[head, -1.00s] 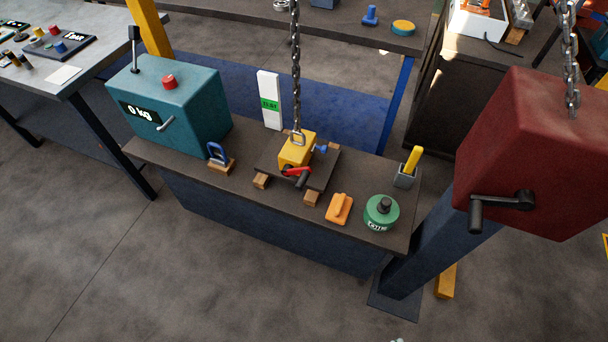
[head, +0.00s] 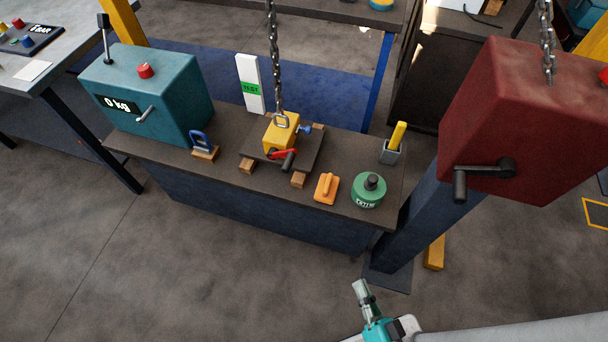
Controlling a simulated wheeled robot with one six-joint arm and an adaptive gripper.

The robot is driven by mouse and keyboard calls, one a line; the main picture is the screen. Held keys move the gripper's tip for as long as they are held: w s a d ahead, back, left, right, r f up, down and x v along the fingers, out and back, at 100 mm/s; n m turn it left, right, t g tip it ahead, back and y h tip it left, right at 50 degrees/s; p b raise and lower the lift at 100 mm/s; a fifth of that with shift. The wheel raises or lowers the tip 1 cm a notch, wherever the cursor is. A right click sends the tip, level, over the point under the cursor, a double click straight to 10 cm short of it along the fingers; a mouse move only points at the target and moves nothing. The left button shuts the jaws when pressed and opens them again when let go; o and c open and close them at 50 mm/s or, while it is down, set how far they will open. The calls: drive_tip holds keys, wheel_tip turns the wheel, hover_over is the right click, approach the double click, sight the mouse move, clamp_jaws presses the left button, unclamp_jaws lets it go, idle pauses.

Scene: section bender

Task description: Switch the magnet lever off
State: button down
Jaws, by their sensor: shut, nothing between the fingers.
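The yellow lifting magnet (head: 279,131) sits on a dark steel plate (head: 311,148) in the middle of the bench. Its red lever (head: 281,153) with a dark grip is on the near side, the grip pointing toward the front right. A shackle on top of the magnet joins a hanging chain (head: 272,50). My gripper (head: 359,285) is at the bottom of the head view, shut and empty. It is in front of the bench, well apart from the magnet and lever.
Wooden blocks (head: 299,180) support the plate. A teal box (head: 160,95) is at left. A red hoist box (head: 520,120) with a crank is at right. The floor before the bench is clear.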

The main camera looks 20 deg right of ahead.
drive_tip(key=w+a+f+m+t, duration=0.1)
drive_tip(key=w+f+m+t, duration=0.1)
drive_tip(key=w+m, duration=0.5)
drive_tip(key=w+a+f+m+t, duration=0.1)
drive_tip(key=w+f+m+t, duration=0.2)
drive_tip(key=w, duration=1.3)
wheel_tip(320, 180, down, 2)
drive_tip(key=m, duration=0.5)
drive_tip(key=shift+w+f, duration=0.2)
drive_tip(key=x, duration=1)
drive_tip(key=shift+s+r, duration=0.1)
drive_tip(key=shift+r, duration=0.1)
drive_tip(key=w+a+r, duration=0.2)
drive_tip(key=shift+a+r, duration=0.25)
